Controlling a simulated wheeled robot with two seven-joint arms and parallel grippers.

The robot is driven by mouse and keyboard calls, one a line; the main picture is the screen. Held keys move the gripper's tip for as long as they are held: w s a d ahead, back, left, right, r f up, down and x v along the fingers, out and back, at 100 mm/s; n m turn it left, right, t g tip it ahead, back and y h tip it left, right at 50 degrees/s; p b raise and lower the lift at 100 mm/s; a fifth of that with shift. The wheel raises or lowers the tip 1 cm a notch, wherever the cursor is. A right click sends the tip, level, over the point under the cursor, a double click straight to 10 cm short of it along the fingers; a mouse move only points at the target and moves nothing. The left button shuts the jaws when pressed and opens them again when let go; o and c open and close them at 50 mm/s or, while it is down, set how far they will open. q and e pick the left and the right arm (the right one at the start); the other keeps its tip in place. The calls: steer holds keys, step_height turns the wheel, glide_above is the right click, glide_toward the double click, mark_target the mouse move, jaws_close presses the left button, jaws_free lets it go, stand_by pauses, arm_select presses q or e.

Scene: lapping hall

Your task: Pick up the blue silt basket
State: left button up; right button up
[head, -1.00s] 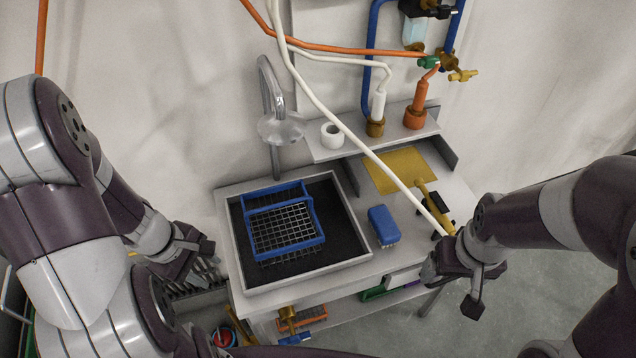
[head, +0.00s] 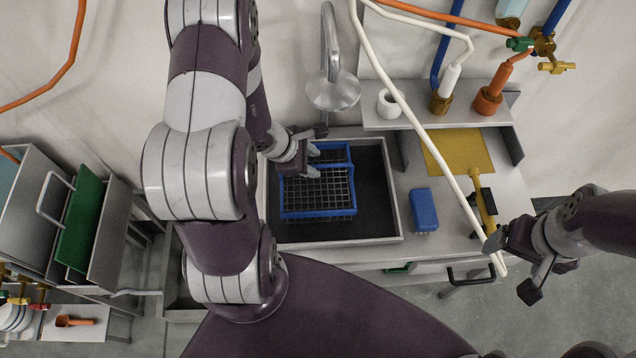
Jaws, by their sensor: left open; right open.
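The blue silt basket (head: 318,213) has a blue frame and a wire grid. It sits in the grey sink tray (head: 392,205) with the dark bottom, below the tap. My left gripper (head: 316,161) is open over the basket's far left part, its fingers close to the far blue rim. Part of that rim is hidden by the gripper, and I cannot tell whether they touch. My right gripper (head: 508,270) is open and empty in front of the bench's right side, by the white hose.
A blue brush or block (head: 424,209) lies right of the tray. A white hose (head: 420,125) crosses the bench. The tap (head: 331,75) stands behind the basket. A yellow plate (head: 458,152) lies at right. A rack with a green board (head: 80,222) stands at left.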

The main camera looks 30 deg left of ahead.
arm_select(q)
steer(key=shift+w+d+f, duration=0.1)
steer(key=shift+d+f, duration=0.15)
steer(key=shift+f, duration=0.45)
steer(key=shift+w, duration=0.1)
steer(key=shift+f, duration=0.1)
steer(key=shift+f+b, duration=0.2)
steer(key=shift+b, duration=0.3)
jaws_close()
stand_by(1.2)
